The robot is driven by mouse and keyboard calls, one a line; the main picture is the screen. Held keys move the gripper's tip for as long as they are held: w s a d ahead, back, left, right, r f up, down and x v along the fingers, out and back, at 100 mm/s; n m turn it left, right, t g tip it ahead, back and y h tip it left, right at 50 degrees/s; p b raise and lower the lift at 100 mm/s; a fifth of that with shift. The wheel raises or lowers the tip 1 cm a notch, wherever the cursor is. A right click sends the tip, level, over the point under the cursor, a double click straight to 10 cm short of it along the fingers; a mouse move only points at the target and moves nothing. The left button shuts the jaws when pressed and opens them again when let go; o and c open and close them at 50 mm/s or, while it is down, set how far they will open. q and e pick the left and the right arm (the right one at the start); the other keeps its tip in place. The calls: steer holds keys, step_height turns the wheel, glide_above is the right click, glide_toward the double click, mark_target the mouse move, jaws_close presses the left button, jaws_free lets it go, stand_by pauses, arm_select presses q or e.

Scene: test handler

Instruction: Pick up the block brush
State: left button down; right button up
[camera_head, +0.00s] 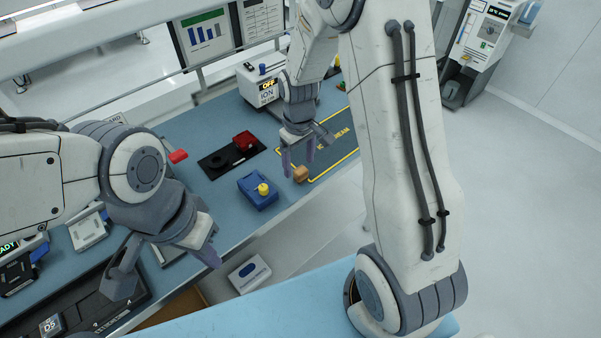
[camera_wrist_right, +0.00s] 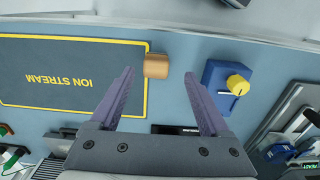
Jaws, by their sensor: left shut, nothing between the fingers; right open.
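The block brush appears to be the small tan wooden block (camera_head: 300,174) on the blue bench, at the near left corner of a yellow-bordered mat. In the right wrist view the block (camera_wrist_right: 156,66) lies between the fingertip lines, just beyond the tips. My right gripper (camera_head: 298,163) is open and points down at the block. In the right wrist view its two purple fingers (camera_wrist_right: 159,76) are spread with nothing between them; I cannot tell the exact height gap. My left gripper (camera_head: 208,257) is shut and empty, at the bench's front edge.
The mat (camera_wrist_right: 70,73) reads ION STREAM. A blue box with a yellow knob (camera_head: 258,191) stands close to the block. A black tray (camera_head: 215,164) with a red part lies behind. An ionizer unit (camera_head: 262,88) stands at the back.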

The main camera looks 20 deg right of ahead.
mark_target(301, 170)
steer(key=f, duration=0.2)
steer(key=f+p, duration=0.1)
steer(key=shift+w+d+f, duration=0.1)
steer(key=shift+d+f, duration=0.15)
steer(key=shift+f, duration=0.45)
jaws_close()
steer(key=shift+r, duration=0.15)
